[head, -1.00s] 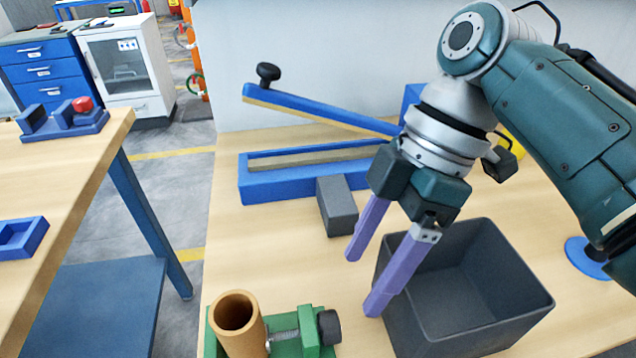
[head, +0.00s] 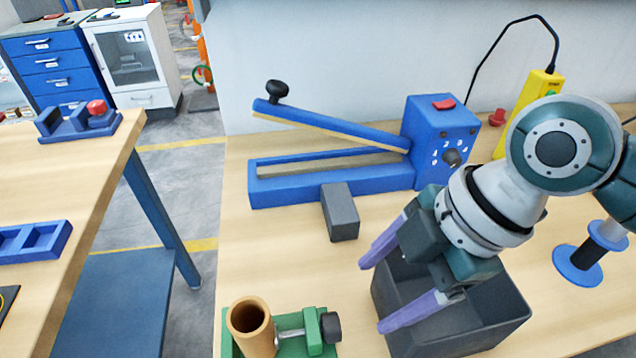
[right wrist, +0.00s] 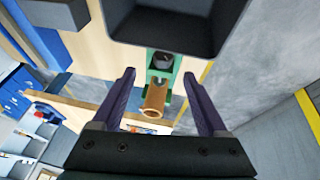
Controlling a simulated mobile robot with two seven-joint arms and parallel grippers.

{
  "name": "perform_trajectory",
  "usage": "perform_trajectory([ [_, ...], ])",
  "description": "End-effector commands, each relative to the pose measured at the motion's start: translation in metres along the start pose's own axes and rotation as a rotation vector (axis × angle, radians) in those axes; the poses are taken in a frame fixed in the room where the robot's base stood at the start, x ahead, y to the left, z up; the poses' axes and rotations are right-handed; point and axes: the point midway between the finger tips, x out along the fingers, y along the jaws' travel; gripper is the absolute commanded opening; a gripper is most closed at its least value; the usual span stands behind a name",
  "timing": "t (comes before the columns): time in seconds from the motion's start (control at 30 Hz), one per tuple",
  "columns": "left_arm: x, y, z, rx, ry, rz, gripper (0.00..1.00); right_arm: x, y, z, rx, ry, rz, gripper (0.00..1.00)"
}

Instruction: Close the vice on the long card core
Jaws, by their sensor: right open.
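The long card core (head: 251,327) is a brown tube standing upright in the green vice at the front left of the table. The vice's green block (head: 313,330), screw and dark knob (head: 330,327) are to the right of the core. Whether the jaw touches the core I cannot tell. My right gripper (head: 372,297) is open and empty over the dark bin, to the right of the knob and apart from it. In the right wrist view the core (right wrist: 153,103) and the knob (right wrist: 161,60) appear between the open fingers (right wrist: 160,86). My left gripper is not in view.
The dark open bin (head: 510,318) stands right of the vice, under my gripper. A blue sealer with a raised arm (head: 320,188) and a grey block (head: 341,212) are behind. A blue-based stand (head: 578,267) is at right. Another table (head: 70,200) is at left.

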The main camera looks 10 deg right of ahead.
Motion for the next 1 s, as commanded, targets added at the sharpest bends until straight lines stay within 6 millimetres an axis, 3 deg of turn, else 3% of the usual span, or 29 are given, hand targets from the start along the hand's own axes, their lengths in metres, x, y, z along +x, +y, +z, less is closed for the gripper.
perform_trajectory([
  [0.17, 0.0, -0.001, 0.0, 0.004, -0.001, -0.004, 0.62, 0.015, -0.009, -0.003, -0.002, 0.017, -0.003, 0.76],
  [0.6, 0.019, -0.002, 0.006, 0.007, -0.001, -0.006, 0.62, 0.089, -0.007, -0.004, -0.005, 0.015, -0.002, 0.76],
  [1.0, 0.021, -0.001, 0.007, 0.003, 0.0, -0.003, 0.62, 0.1, -0.007, -0.004, -0.007, 0.014, -0.001, 0.76],
])
